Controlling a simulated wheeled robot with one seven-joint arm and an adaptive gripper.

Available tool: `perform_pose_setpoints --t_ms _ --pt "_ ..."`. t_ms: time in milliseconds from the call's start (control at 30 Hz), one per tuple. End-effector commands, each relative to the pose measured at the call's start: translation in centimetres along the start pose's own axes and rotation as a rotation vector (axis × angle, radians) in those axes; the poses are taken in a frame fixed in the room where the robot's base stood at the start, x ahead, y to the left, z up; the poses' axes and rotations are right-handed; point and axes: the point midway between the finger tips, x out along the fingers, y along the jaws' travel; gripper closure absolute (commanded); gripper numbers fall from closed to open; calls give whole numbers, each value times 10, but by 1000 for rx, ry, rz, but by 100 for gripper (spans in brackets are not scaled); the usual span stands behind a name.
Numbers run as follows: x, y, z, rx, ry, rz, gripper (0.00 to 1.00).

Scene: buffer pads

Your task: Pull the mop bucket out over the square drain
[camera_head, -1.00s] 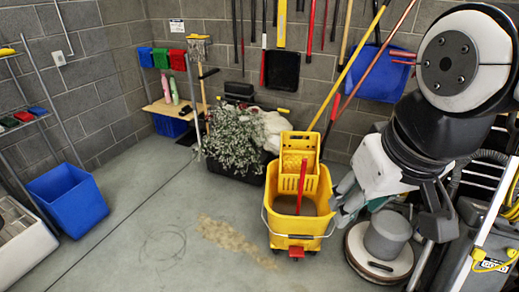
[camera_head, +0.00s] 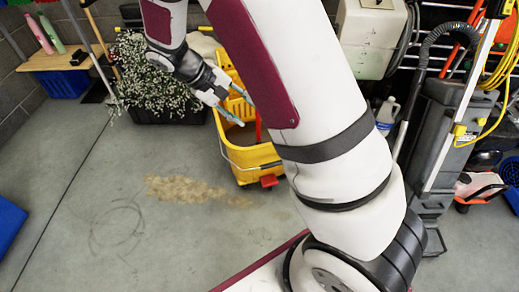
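The yellow mop bucket (camera_head: 246,158) stands upright on the grey floor at the upper middle, with a red caster at its front. A red handle rises from inside it, and its wringer is partly hidden behind my arm. My gripper (camera_head: 241,108) is over the bucket's left side, its pale fingers spread apart and reaching down at the opening. I cannot tell whether they touch the bucket. Nothing shows between the fingers. No square drain is visible; the floor shows a faint dark ring (camera_head: 117,228).
A tan stain (camera_head: 185,190) lies in front of the bucket. A flowering plant (camera_head: 148,78) stands to its left, and a blue bin (camera_head: 8,224) is at the left edge. A grey floor machine (camera_head: 440,140) stands at right.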

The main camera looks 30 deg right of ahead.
Motion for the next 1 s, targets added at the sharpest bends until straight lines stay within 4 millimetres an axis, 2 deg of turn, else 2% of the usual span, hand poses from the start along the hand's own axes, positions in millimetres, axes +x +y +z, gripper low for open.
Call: perform_pose_setpoints --t_ms 33,300,500,700,833,1000 --pt "26 -17 -19 -22 -20 46 60" --pt "136 -78 -87 -114 -72 290 60" --pt "222 -126 -124 -202 -75 478 60" --pt "304 -170 -149 -294 -49 650 60" --pt "342 -189 -156 -342 -30 725 60" --pt "365 -200 -160 -373 -12 775 60"
